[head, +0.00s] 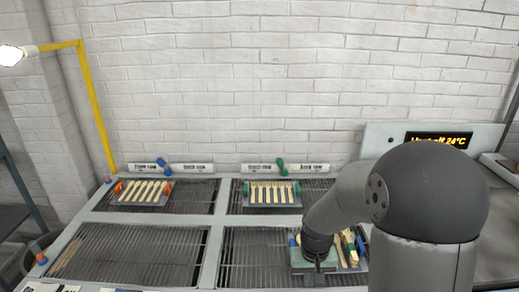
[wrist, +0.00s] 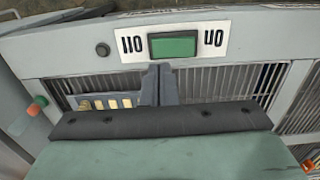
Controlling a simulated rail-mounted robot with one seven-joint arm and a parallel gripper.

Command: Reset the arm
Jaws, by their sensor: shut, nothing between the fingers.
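In the wrist view, the two dark fingers of my gripper (wrist: 159,84) are together with nothing between them. Their tips are just below a green button (wrist: 174,45) on a light label plate. I cannot tell whether they touch it. In the head view, my arm reaches down over the front right grate, and the fingertips are hard to make out there.
Two racks of pale wooden pieces, one left (head: 146,193) and one centre (head: 271,194), rest on the back grates. More wooden pieces (head: 352,247) lie beside my wrist. The front left grate (head: 130,255) is mostly clear. A lit display (head: 438,139) stands back right.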

